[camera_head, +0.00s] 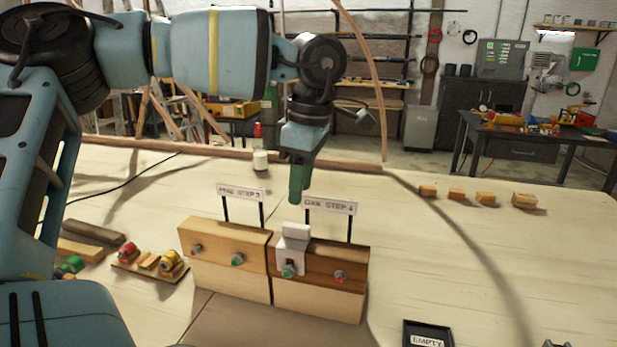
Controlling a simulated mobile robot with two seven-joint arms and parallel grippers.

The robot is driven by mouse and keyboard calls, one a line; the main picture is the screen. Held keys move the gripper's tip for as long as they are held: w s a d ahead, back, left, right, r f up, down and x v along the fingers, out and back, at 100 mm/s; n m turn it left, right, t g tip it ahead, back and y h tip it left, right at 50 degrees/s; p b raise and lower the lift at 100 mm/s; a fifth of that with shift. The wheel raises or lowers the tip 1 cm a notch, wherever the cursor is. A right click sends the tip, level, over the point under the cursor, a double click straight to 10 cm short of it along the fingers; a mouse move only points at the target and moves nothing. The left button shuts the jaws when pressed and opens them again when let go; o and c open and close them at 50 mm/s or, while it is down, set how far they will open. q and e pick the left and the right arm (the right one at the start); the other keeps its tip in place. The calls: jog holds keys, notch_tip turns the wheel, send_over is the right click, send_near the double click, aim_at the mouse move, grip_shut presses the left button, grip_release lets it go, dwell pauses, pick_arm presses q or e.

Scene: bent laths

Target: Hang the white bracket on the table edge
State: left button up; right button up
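The white bracket (291,256) sits over the top edge of the dark-topped wooden block (322,265) under the "OAK STEP 4" sign, and part of it hangs down the block's front face. A green-tipped knob shows at its lower end. My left gripper (297,197) is above and just behind the bracket, pointing down, apart from it. Its fingers are seen from the side and overlap, so their opening cannot be told. No object shows between them. My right gripper is not clearly in view. The table's far edge (330,163) runs behind the blocks.
A pale block (225,262) marked "PINE STEP 3" stands left of the oak one. A small board (150,265) with coloured parts lies further left. A black "EMPTY" tray (428,328) is front right. Several small wood blocks (456,194) lie back right. The table's right middle is clear.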

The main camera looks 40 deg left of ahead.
aim_at(296, 226)
pick_arm(q)
jog(key=shift+s+a+f+p, duration=0.1)
jog(key=shift+a+f+p, duration=0.05)
jog(key=shift+f, duration=1.15)
jog(key=shift+s+a+f+p, duration=0.1)
jog(key=shift+a+f, duration=0.05)
jog(key=shift+f, duration=1.15)
jog(key=shift+a+f+p, duration=0.15)
jog(key=shift+f, duration=1.15)
pick_arm(e)
jog(key=shift+w+r, duration=0.35)
jog(key=shift+r, duration=0.15)
pick_arm(q)
grip_shut()
jog(key=shift+s+d+r, duration=0.1)
jog(key=shift+s+r, duration=0.05)
pick_arm(e)
jog(key=shift+s+f, duration=0.15)
jog(key=shift+f, duration=0.05)
